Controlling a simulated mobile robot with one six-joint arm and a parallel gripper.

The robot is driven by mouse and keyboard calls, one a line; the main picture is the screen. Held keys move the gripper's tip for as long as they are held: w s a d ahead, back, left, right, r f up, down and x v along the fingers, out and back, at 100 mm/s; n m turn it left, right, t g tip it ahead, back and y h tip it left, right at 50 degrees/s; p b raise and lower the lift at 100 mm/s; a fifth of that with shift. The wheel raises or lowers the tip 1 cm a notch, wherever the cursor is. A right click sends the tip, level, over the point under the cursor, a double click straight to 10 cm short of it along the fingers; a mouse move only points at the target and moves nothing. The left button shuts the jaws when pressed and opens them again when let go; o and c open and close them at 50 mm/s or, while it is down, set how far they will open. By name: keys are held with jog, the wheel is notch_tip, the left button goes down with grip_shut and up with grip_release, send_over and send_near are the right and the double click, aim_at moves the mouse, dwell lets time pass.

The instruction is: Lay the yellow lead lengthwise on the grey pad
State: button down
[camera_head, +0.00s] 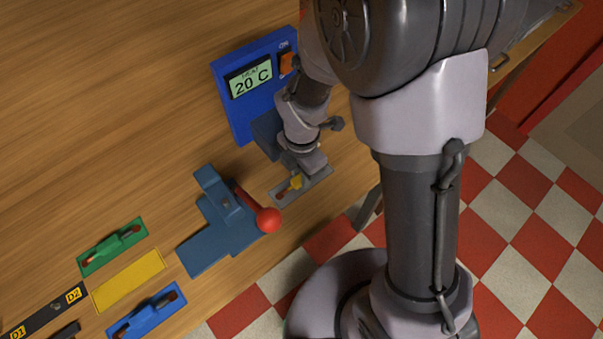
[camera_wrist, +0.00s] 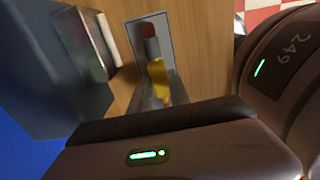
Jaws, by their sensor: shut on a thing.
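The yellow lead (camera_head: 296,183) has a dark red end and is at the grey pad (camera_head: 281,196) beside the blue heater box. In the wrist view the lead (camera_wrist: 158,72) runs roughly along the long side of the pad (camera_wrist: 164,28), its red end over the pad's far part. My gripper (camera_head: 301,174) is shut on the lead's yellow body, and its fingers (camera_wrist: 158,95) show on both sides of it. The gripper hides part of the pad and the lead's near end. I cannot tell whether the lead touches the pad.
The blue box with a "20 C" display (camera_head: 250,82) stands close behind my gripper. A blue toggle clamp (camera_head: 217,225) with a red ball handle (camera_head: 268,220) is to the left. Green (camera_head: 112,246), empty yellow (camera_head: 128,281) and blue (camera_head: 147,313) pads lie farther left.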

jog(key=shift+f, duration=0.15)
jog(key=c, duration=1.2)
grip_release()
